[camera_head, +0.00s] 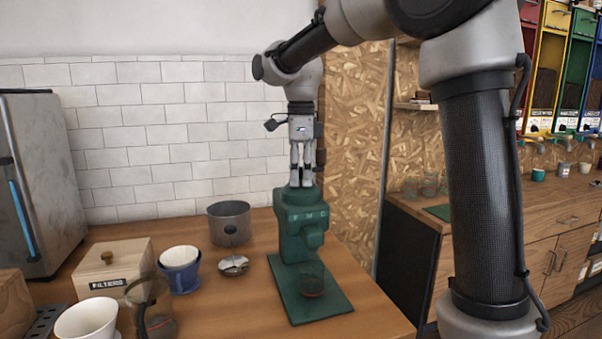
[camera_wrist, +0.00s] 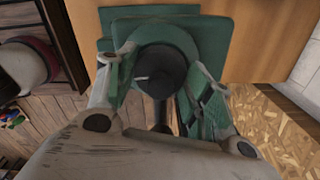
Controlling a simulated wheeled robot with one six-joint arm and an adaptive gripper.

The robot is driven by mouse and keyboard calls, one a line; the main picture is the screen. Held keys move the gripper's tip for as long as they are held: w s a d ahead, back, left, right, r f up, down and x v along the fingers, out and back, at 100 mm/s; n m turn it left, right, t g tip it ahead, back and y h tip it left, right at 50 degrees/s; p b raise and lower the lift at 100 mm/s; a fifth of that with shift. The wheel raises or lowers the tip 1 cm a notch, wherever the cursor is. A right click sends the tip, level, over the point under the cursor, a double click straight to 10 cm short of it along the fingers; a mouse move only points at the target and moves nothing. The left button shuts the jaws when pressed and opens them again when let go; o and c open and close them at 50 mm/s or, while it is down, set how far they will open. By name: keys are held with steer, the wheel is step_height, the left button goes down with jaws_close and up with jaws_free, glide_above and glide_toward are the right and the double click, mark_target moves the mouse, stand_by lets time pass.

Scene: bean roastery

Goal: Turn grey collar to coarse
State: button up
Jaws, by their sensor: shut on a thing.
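The green grinder (camera_head: 302,240) stands upright on its green base plate near the counter's right edge. The letters F, M and C show on its upper front. My gripper (camera_head: 300,184) points straight down at the grinder's top, its fingers around the collar. In the wrist view the dark grey round collar (camera_wrist: 160,70) sits between the fingers of my gripper (camera_wrist: 160,80), one on each side. A short pale mark shows on the collar's left part. I cannot read which letter it meets. In the head view the fingers largely hide the collar.
To the left are a metal canister (camera_head: 230,222), a small metal dish (camera_head: 233,265), a blue dripper (camera_head: 180,272), a filters box (camera_head: 112,268) and a white cup (camera_head: 86,320). Bare counter lies in front of the dish.

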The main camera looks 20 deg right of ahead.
steer(key=n, duration=0.5)
steer(key=shift+n, duration=2.2)
steer(key=o, duration=1.1)
step_height(320, 180, up, 12)
steer(key=shift+r, duration=0.1)
